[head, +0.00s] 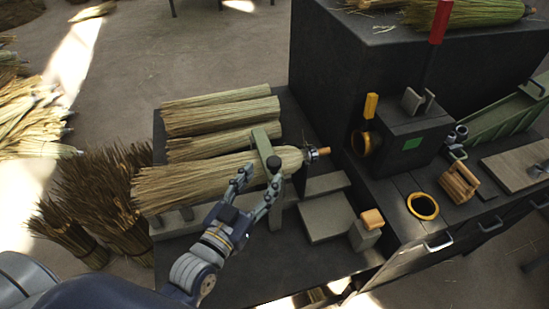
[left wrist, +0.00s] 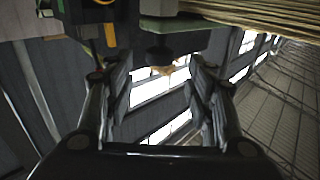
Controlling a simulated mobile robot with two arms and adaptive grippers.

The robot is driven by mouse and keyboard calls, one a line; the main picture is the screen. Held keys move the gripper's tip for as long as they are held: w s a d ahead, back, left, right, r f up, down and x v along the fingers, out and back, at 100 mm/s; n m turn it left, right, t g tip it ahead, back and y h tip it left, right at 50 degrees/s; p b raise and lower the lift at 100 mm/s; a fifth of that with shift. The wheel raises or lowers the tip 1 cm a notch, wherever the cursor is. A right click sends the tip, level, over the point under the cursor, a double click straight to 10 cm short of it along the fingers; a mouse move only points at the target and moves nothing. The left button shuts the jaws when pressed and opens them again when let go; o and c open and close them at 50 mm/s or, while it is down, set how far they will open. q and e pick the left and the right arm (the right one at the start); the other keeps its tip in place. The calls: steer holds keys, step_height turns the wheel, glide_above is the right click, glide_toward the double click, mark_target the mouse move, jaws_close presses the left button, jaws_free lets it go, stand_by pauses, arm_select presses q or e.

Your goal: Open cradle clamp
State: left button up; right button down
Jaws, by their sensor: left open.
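The cradle clamp (head: 262,142) is a green bar lying across a broom bundle (head: 200,183), with a dark knob (head: 273,163) at its near end. The bundle rests in the cradle with its bound end to the right. My left gripper (head: 258,180) is open and empty, its fingers pointing at the knob from the near side. In the left wrist view the green clamp bar (left wrist: 182,26) and the dark knob (left wrist: 160,54) show ahead, the knob lying between the two fingers (left wrist: 160,75) in the picture. Contact with the knob cannot be told. My right gripper is not in view.
Several straw bundles (head: 215,110) lie behind the cradle. A dark machine box (head: 400,138) with a red-topped lever (head: 439,22) stands to the right. A grey block with an orange top (head: 372,219) stands at the front right. Brown bundles (head: 100,190) stand left of the bench.

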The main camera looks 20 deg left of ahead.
mark_target(271, 167)
arm_select(q)
steer(key=w, duration=0.2)
steer(key=w+d+p, duration=0.1)
steer(key=w, duration=0.2)
steer(key=shift+w, duration=0.3)
steer(key=shift+w+d, duration=0.15)
steer(key=shift+w, duration=0.4)
steer(key=shift+w+f, duration=0.1)
steer(key=shift+w, duration=0.05)
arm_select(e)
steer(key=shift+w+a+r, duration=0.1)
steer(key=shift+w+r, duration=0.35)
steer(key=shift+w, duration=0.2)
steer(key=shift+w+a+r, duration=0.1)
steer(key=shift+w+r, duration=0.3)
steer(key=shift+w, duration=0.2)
arm_select(q)
jaws_close()
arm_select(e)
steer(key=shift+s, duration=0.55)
